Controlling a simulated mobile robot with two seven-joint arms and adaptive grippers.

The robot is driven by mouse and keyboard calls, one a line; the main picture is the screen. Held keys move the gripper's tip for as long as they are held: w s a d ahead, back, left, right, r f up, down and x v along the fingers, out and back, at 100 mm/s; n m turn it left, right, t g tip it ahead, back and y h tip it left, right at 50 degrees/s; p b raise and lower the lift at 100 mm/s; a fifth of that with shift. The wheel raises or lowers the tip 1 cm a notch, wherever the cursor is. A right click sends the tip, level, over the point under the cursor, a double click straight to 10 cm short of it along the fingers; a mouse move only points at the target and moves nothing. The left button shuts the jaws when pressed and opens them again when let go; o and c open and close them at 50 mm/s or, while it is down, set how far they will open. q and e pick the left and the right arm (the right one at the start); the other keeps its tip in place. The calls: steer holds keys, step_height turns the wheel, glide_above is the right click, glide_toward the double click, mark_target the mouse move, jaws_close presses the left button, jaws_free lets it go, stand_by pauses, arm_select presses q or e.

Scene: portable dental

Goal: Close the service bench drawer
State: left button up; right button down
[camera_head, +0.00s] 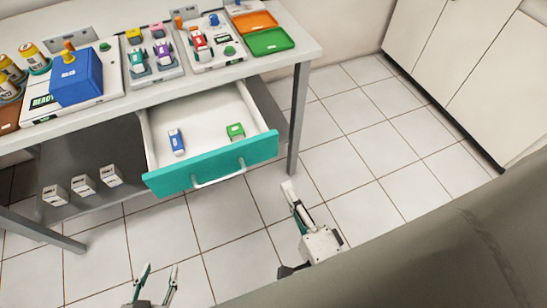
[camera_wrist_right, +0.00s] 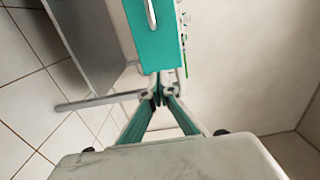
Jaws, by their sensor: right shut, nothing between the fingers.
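The service bench drawer (camera_head: 215,164) is pulled out under the bench (camera_head: 305,45). It has a teal front and a pale bar handle (camera_head: 218,180). A blue item (camera_head: 176,141) and a green item (camera_head: 236,131) lie inside it. My right gripper (camera_head: 288,187) is shut and empty, in front of the drawer to its right. In the right wrist view its fingertips (camera_wrist_right: 162,90) appear just below the teal drawer front (camera_wrist_right: 155,45); whether they touch it I cannot tell. My left gripper (camera_head: 160,268) is open and empty, low in front of the drawer.
The bench top holds a blue box (camera_head: 76,77), several small bottles, coloured parts on trays, and an orange tray (camera_head: 254,21) and a green tray (camera_head: 271,40). A bench leg (camera_head: 298,120) stands right of the drawer. Pale cabinets (camera_head: 470,65) stand at right. Tiled floor between is clear.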

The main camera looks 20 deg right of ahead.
mark_target(268, 150)
steer(key=w, duration=0.9)
steer(key=shift+a, duration=0.1)
steer(key=shift+w, duration=0.45)
